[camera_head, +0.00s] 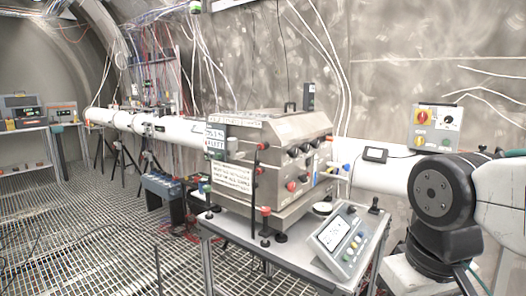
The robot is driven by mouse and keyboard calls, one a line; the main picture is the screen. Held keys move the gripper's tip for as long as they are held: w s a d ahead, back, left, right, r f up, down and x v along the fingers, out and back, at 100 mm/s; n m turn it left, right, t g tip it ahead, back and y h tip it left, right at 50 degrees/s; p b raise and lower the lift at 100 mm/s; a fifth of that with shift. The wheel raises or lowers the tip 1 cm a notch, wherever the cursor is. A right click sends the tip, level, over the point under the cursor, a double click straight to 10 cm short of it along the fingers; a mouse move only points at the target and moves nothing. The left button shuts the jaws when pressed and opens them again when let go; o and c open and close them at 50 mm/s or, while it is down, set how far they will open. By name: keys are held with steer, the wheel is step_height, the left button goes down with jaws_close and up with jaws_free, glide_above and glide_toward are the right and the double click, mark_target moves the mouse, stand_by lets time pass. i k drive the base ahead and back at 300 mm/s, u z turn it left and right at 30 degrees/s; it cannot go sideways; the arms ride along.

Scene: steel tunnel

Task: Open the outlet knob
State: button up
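A steel boxy machine (278,135) stands on a metal table in the middle of the view. Its right-hand front face carries a row of black knobs (294,152) and a red knob (291,186) below them. A small blue-tipped fitting (346,167) sticks out on its right side. Another red knob (265,211) stands at the near lower corner. I cannot tell which of these is the outlet knob, as labels are too small to read. My arm shows at the right edge, to the right of the table, apart from the machine. My gripper is not in view.
A tilted control panel with a screen (342,238) sits on the table's front right. A white pipe (180,128) runs left from the machine. Grated floor (90,230) is open at the left.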

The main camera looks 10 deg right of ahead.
mark_target(305, 147)
steer(key=u, duration=0.1)
steer(key=i, duration=1.1)
